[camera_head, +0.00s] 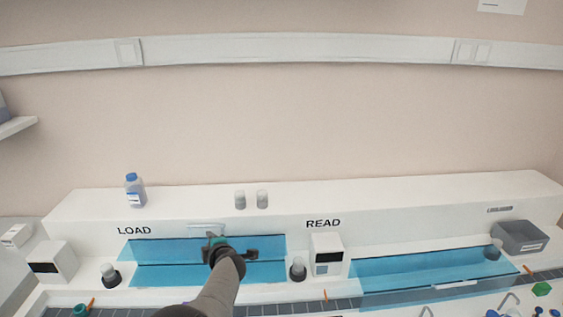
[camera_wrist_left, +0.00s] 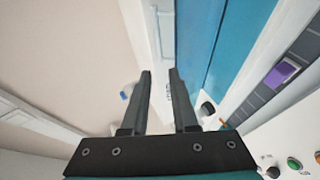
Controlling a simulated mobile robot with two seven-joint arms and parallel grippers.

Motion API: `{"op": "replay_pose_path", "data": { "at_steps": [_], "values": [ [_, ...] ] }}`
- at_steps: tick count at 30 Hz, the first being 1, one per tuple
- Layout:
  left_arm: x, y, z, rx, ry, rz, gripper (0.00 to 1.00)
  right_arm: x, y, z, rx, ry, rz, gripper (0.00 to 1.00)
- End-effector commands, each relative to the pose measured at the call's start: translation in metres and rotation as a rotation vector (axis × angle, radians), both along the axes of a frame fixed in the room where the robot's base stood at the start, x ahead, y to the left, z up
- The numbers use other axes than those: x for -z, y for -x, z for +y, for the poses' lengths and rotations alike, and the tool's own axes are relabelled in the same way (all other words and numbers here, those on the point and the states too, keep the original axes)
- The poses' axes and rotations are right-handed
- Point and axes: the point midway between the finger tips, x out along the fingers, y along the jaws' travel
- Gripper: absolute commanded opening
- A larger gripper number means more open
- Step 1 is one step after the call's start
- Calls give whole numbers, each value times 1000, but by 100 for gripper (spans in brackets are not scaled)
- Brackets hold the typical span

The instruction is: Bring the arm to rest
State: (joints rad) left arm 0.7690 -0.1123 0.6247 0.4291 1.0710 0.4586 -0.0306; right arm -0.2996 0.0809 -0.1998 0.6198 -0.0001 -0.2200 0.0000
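My left arm (camera_head: 215,290) reaches up from the bottom of the head view. My left gripper (camera_head: 230,247) is over the blue LOAD bay (camera_head: 160,250), close to the pale handle (camera_head: 205,225) at its back edge; I cannot tell whether they touch. In the left wrist view the gripper's two dark fingers (camera_wrist_left: 160,75) stand apart with a gap and nothing held between them. My right gripper is not in view.
A white bench carries a blue-capped bottle (camera_head: 134,190) and two small grey-and-white cylinders (camera_head: 250,199). A white box (camera_head: 326,254) stands between the LOAD bay and the blue READ bay (camera_head: 420,270). A grey bin (camera_head: 520,238) is at right.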

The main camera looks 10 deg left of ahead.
Motion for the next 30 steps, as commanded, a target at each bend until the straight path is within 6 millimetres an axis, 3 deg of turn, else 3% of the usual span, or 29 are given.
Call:
{"op": "replay_pose_path", "data": {
  "at_steps": [8,11,17,23,30],
  "values": [
    [-9,7,20,246,-206,-22,27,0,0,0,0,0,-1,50],
    [-13,15,14,396,-310,-2,27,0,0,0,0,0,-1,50],
    [-10,46,-16,707,-494,98,27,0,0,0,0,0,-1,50],
    [3,100,-58,1013,-645,258,27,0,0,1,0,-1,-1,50],
    [19,191,-104,1336,-776,503,27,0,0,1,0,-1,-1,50]
  ]
}}
